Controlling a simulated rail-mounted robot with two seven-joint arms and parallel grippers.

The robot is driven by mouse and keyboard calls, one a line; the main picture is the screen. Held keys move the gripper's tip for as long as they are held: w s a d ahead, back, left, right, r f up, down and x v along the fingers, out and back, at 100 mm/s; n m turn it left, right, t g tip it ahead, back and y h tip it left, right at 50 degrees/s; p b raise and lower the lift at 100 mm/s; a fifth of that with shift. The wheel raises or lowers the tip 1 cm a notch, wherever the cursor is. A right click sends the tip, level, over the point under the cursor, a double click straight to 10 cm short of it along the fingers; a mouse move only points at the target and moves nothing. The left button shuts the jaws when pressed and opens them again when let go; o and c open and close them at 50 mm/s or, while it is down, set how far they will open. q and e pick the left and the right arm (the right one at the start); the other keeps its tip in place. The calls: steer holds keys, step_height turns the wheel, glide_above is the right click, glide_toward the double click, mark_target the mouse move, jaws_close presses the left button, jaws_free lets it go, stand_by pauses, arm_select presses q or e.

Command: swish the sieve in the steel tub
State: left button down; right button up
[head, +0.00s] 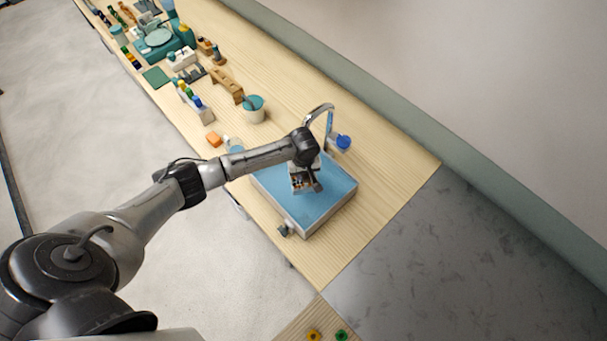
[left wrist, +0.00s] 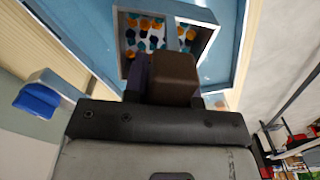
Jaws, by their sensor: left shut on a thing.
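The steel tub (head: 332,214) is set at the near right end of the wooden bench and holds blue water. The sieve (head: 298,181) is a small square box over the water inside the tub's outline. In the left wrist view the sieve (left wrist: 207,42) shows several orange, teal and dark blue pieces on its pale bottom. My left gripper (head: 316,184) is shut on the sieve at its side, above the tub. I cannot tell how deep the sieve's bottom sits in the water. My right gripper is out of view.
The bench right of the tub is clear.

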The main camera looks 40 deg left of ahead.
arm_select(q)
steer(key=shift+r, duration=2.4)
